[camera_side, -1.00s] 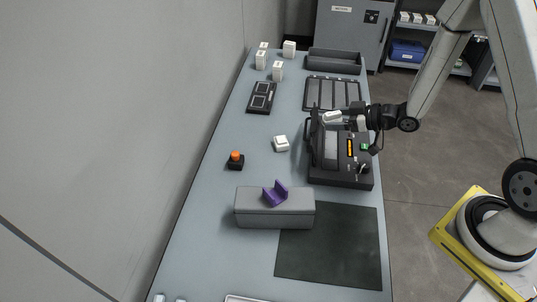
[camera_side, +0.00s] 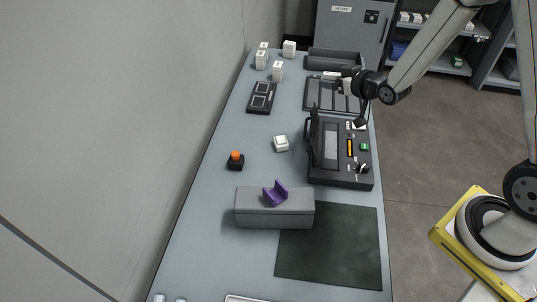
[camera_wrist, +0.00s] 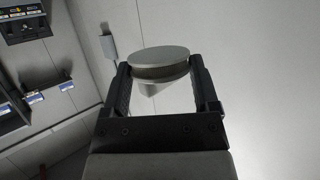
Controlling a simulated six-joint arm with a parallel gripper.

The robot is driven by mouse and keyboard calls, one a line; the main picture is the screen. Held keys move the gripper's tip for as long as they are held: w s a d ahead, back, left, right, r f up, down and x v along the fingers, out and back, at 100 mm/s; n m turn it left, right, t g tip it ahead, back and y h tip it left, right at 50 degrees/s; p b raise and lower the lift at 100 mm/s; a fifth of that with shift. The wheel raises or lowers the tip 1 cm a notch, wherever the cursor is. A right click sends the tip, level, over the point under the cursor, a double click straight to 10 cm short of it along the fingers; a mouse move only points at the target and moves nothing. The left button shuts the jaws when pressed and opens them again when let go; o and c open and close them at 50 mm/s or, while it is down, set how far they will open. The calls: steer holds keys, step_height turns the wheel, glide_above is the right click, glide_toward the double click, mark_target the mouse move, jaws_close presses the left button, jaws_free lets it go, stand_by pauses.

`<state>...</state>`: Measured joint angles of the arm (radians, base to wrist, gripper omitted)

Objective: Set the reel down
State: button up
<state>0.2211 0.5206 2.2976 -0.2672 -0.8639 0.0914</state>
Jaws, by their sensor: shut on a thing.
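In the wrist view, a grey round reel (camera_wrist: 160,56) with a darker band around its middle sits between the two black fingers of my gripper (camera_wrist: 160,68). The fingers are shut on its opposite sides. In the side view, my gripper (camera_side: 342,83) is over the flat dark slotted tray (camera_side: 313,98) at the far right of the bench. A small pale shape at the gripper seems to be the reel, but it is too small to be sure. The gap between reel and tray cannot be told.
The black splicer (camera_side: 341,180) stands in front with its lid raised. A dark open bin (camera_side: 334,62) lies behind the tray. A grey block with a purple cradle (camera_side: 275,194), an orange button (camera_side: 236,160) and white boxes (camera_side: 261,60) are on the bench. The dark mat (camera_side: 330,247) is bare.

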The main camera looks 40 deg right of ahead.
steer(key=s+a+r, duration=0.2)
steer(key=s+a, duration=0.2)
steer(key=a, duration=0.3)
stand_by(0.3)
stand_by(0.7)
